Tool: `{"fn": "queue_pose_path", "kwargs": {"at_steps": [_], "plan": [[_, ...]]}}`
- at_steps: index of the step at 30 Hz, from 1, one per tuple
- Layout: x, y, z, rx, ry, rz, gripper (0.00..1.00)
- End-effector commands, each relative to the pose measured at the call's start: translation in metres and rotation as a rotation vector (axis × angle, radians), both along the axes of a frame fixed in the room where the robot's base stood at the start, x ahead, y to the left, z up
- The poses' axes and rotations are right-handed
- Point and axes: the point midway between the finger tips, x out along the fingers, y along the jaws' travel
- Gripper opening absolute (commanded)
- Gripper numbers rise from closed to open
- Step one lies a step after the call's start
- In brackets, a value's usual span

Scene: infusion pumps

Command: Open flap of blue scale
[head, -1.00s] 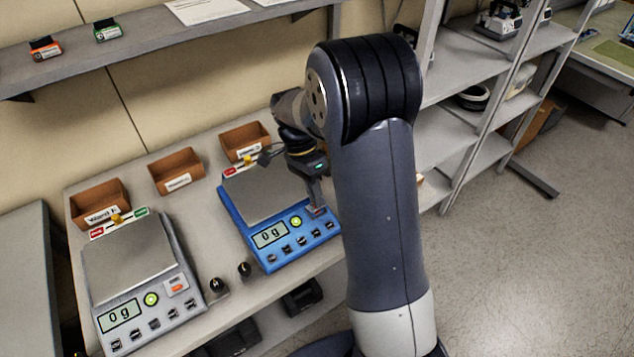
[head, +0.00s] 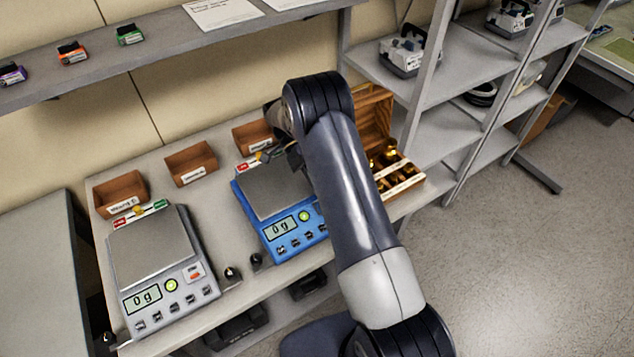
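The blue scale (head: 247,213) stands on the bench near the middle of the head view. It has a grey weighing plate (head: 272,188), a display reading 0 g (head: 281,228), a green lit button and a row of dark keys. My arm covers its right side, and I cannot make out a flap on the part that shows.
A grey scale (head: 152,247) stands at left, also reading 0 g. Several brown bins (head: 191,163) line the back. Small dark weights (head: 232,274) stand between the scales. An open wooden box (head: 403,178) with brass weights is right of my arm. A shelf (head: 180,50) runs above.

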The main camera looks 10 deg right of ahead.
Motion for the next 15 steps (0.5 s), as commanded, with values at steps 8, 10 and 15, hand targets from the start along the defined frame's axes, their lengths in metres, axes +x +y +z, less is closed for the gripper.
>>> {"fn": "queue_pose_path", "kwargs": {"at_steps": [8, 10, 15], "plan": [[0.0006, 0.0000, -0.0004, -0.004, 0.010, 0.001, 0.00], [0.0007, 0.0000, -0.0004, -0.004, 0.009, 0.001, 0.00], [0.0007, 0.0000, -0.0004, -0.004, 0.009, 0.001, 0.10]]}}
